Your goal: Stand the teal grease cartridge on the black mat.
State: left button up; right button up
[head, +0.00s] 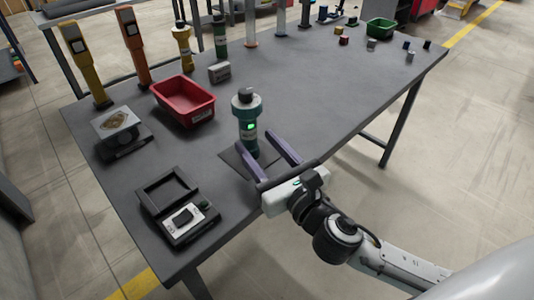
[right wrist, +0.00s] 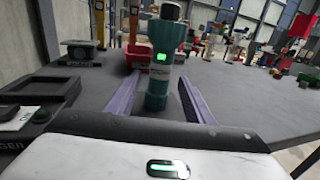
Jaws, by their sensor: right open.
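The teal grease cartridge (head: 247,122) stands upright on the black mat (head: 232,158), with a dark cap on top and a lit green spot on its side. It also shows upright in the right wrist view (right wrist: 160,80). My right gripper (head: 268,155) is open, its two purple fingers on either side of the cartridge's lower part. In the right wrist view the fingers (right wrist: 158,98) stand apart, with gaps between them and the cartridge. Part of the mat is hidden by the cartridge and my gripper. My left gripper is not in view.
A red bin (head: 184,104) stands behind and left of the cartridge. A black device with an open lid (head: 178,205) lies at the front left. A scale-like box (head: 118,124) and several upright tools line the left edge. The table's right middle is clear.

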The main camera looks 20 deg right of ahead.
jog(key=shift+s+d, duration=0.2)
jog(key=shift+s, duration=1.45)
